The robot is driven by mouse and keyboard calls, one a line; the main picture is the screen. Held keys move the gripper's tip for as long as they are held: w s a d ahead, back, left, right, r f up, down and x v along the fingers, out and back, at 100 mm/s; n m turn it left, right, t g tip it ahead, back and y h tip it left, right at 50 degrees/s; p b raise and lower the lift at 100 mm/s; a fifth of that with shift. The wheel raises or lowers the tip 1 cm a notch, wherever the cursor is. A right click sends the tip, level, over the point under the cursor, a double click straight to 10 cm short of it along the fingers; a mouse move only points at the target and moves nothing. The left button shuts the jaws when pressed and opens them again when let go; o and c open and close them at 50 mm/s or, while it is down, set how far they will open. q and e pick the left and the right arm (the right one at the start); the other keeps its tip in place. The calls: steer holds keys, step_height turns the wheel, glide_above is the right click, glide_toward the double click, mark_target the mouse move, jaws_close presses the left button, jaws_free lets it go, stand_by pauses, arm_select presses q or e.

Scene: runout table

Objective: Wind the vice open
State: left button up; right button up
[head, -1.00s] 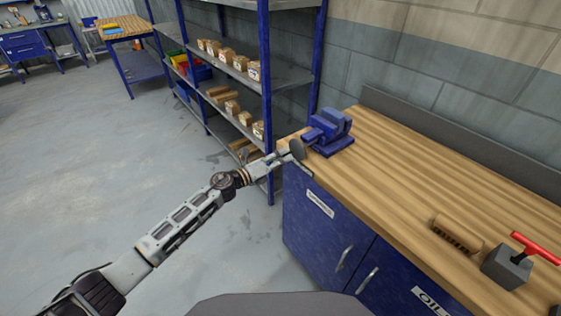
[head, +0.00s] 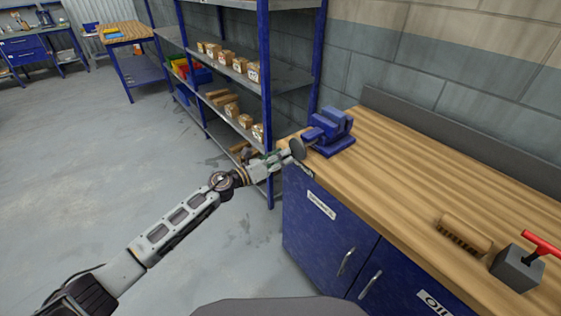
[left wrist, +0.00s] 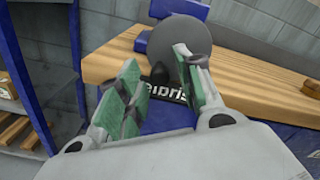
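The blue vice (head: 334,131) sits on the far left corner of the wooden bench. A round grey disc (head: 298,149) stands at its near left end, over the bench edge; it also shows in the left wrist view (left wrist: 178,42). A small dark knob (left wrist: 160,72) projects in front of the disc. My left gripper (head: 286,160) is just beside the disc. In the left wrist view, the left gripper (left wrist: 157,68) has its green-padded fingers apart, with the knob seen between them; I cannot tell whether they touch it. My right gripper is not in view.
The wooden bench top (head: 400,165) is clear between the vice and a brush (head: 463,235). A grey block with a red handle (head: 517,268) stands at the right. Blue cabinet doors (head: 330,235) are below. A blue shelving rack (head: 267,100) with boxes stands close behind my left gripper.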

arm_select(q)
steer(key=shift+m, duration=0.4)
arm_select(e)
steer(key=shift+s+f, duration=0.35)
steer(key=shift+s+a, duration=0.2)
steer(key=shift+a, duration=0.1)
arm_select(q)
steer(key=shift+f, duration=0.1)
jaws_close()
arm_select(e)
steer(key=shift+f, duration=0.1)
arm_select(q)
steer(key=n, duration=0.1)
steer(key=n+p, duration=0.2)
steer(key=shift+s+d+f, duration=0.15)
steer(key=shift+s+d, duration=0.1)
steer(key=shift+s, duration=0.1)
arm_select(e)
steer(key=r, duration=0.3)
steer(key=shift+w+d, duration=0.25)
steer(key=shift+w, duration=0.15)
arm_select(q)
steer(key=shift+n+p, duration=0.3)
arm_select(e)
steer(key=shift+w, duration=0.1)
